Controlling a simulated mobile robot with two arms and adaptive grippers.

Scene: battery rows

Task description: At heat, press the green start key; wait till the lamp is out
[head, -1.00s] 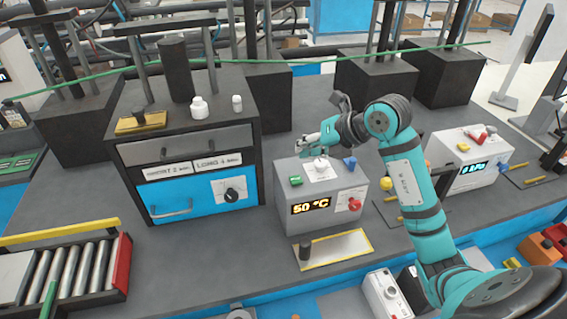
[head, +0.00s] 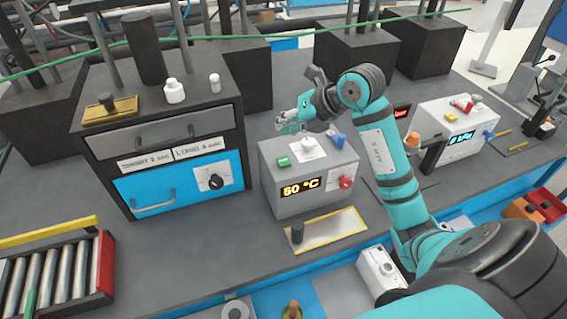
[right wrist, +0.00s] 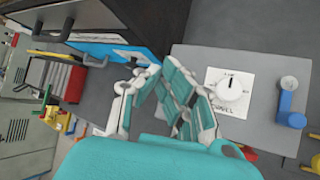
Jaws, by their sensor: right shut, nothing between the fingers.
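The grey box with the amber °C display (head: 302,187) stands mid-bench. Its green key (head: 283,161) is on the left of its top, beside a white dial (head: 308,147) and a blue lever (head: 338,141). My right gripper (head: 284,124) is shut and empty, above and behind the green key and apart from it. In the right wrist view, the gripper (right wrist: 162,72) is left of the dial (right wrist: 230,88); the green key is not seen there. I cannot make out a lit lamp on this box. My left gripper is out of view.
A dark cabinet with a blue drawer (head: 150,183) stands left of the box. A yellow-edged plate (head: 330,232) with a dark peg lies in front. Another box with a cyan display (head: 461,140) stands at right. A roller rack (head: 50,275) is front left.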

